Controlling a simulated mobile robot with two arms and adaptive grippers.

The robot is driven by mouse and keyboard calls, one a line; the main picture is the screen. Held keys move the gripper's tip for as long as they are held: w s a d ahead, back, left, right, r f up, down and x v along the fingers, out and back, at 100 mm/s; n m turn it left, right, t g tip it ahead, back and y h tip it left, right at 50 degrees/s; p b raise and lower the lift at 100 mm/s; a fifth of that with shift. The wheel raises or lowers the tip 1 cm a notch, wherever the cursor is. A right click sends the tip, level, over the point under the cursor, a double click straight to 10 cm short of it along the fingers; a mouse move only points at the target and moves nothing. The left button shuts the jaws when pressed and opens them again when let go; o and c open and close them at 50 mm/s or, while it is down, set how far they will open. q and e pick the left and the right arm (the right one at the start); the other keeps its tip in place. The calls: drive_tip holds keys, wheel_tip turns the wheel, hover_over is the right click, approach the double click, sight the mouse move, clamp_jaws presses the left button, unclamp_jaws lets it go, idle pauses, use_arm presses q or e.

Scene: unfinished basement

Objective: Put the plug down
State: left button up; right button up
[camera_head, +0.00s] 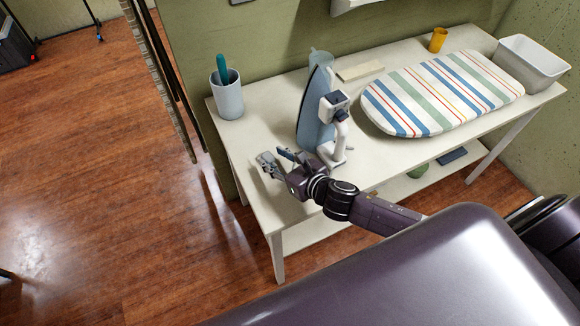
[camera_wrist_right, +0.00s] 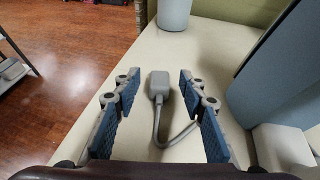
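The plug (camera_wrist_right: 159,82) is grey, with a grey cord (camera_wrist_right: 160,132) curving from it toward me and to the right. In the right wrist view it appears to lie on the white table, just at the ends of my right gripper's fingers, with clear gaps on both sides. My right gripper (camera_wrist_right: 160,92) is open and touches nothing that I can see. In the head view the right gripper (camera_head: 276,163) is low over the table's front left part, and the plug is too small to make out there. My left gripper is not in view.
The iron (camera_head: 315,108) stands upright just right of the gripper. A cup with a teal handle (camera_head: 228,98) stands at the back left of the white table (camera_head: 246,140). A striped ironing board (camera_head: 440,92), a yellow cup (camera_head: 438,40) and a white bin (camera_head: 530,66) are to the right.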

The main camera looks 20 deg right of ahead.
drive_tip(key=v, duration=0.8)
drive_tip(key=shift+s+b, duration=0.1)
drive_tip(key=shift+b, duration=0.3)
